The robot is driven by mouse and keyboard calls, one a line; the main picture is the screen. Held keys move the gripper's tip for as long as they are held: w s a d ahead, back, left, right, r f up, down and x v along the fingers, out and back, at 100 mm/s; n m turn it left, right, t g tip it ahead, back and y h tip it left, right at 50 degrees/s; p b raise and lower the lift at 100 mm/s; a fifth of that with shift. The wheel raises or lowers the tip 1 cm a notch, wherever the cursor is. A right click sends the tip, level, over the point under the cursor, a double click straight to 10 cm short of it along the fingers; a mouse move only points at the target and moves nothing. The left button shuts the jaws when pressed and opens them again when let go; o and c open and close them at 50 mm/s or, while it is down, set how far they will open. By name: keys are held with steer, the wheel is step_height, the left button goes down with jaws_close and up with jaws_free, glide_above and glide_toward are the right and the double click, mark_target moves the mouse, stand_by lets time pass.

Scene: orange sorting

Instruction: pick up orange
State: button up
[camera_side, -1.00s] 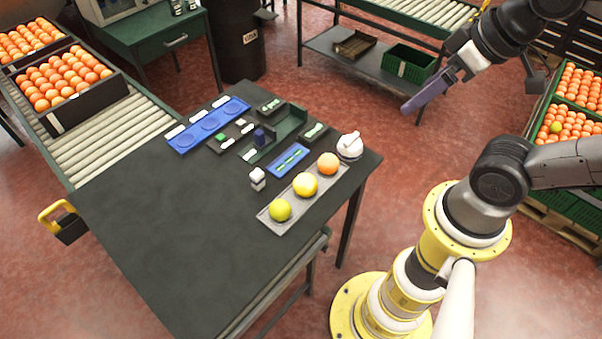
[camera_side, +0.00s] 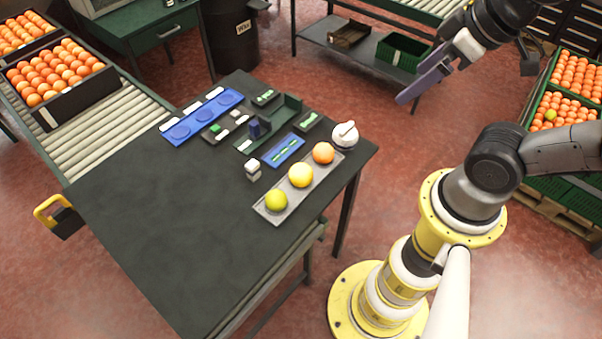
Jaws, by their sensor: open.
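An orange fruit (camera_side: 323,153) sits at the far right end of a grey tray (camera_side: 312,183) on the dark table. A yellow fruit (camera_side: 301,175) lies in the middle of the tray and a yellow-green fruit (camera_side: 276,201) at its near left end. My gripper (camera_side: 412,92) has purple-grey fingers and is raised to the upper right of the tray, beyond the table edge. It is open and empty, apart from all the fruit.
A white round device (camera_side: 345,134) stands close by the orange fruit. A blue pad (camera_side: 283,151), a small white block (camera_side: 253,169) and a long blue tray (camera_side: 203,118) lie further left. The table's (camera_side: 160,220) near left part is bare.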

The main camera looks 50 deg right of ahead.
steer(key=w+r+n, duration=0.2)
steer(key=w+n, duration=0.4)
steer(key=n, duration=0.1)
steer(key=n+g, duration=0.6)
steer(key=n, duration=0.4)
glide_above(301, 167)
step_height(301, 167, down, 20)
steer(key=f, duration=0.6)
steer(key=shift+s+d+f, duration=0.15)
steer(key=shift+s+f, duration=0.1)
steer(key=shift+f, duration=0.05)
steer(key=shift+w+a+f, duration=0.1)
steer(key=shift+f, duration=1.5)
steer(key=shift+w+a+f, duration=0.1)
steer(key=shift+f, duration=1.45)
steer(key=c, duration=1.4)
steer(key=shift+r, duration=0.1)
